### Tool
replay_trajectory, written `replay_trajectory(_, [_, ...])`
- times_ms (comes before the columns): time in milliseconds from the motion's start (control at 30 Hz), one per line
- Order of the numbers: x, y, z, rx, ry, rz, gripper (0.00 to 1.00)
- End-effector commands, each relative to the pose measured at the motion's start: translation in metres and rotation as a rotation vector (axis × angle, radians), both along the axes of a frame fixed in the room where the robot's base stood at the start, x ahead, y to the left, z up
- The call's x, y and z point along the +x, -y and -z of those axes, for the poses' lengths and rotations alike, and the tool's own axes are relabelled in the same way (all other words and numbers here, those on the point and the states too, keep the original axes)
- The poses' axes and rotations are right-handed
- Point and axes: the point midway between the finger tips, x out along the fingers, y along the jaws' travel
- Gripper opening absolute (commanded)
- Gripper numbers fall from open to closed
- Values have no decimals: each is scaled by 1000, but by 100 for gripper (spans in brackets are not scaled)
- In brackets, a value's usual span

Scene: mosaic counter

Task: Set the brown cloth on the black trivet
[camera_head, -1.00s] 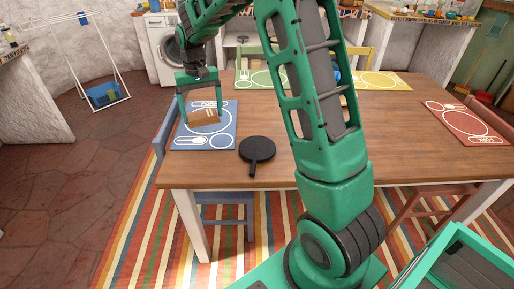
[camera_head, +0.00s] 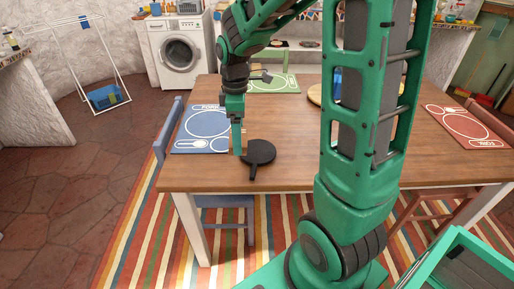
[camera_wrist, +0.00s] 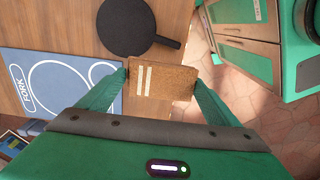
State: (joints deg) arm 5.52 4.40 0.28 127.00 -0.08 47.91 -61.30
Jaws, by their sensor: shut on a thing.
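The brown cloth (camera_wrist: 150,88), tan-brown with two white stripes, is between the fingers of my gripper (camera_wrist: 161,78) in the wrist view. My gripper (camera_head: 238,150) is shut on it. In the head view the cloth is mostly hidden behind the fingers. The black trivet (camera_head: 261,151) is a round disc with a handle, lying on the table just right of my gripper. In the wrist view the trivet (camera_wrist: 126,27) is at the top, beside the cloth's upper edge. I cannot tell how high the cloth is above the table.
The wooden table (camera_head: 290,170) is bare around the trivet. A blue placemat (camera_head: 205,130) lies to the left, a green placemat (camera_head: 275,84) behind and a red placemat (camera_head: 467,127) at the right. A blue chair (camera_head: 166,130) stands at the table's left side.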

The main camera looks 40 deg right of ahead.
Motion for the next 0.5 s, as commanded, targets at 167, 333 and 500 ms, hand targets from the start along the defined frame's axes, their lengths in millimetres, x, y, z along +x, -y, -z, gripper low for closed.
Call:
replay_trajectory(167, [11,31,20,0,-5,6,61])
replay_trajectory(333, [22,63,41,0,-5,6,61])
replay_trajectory(500, [32,89,58,1,-3,4,61])
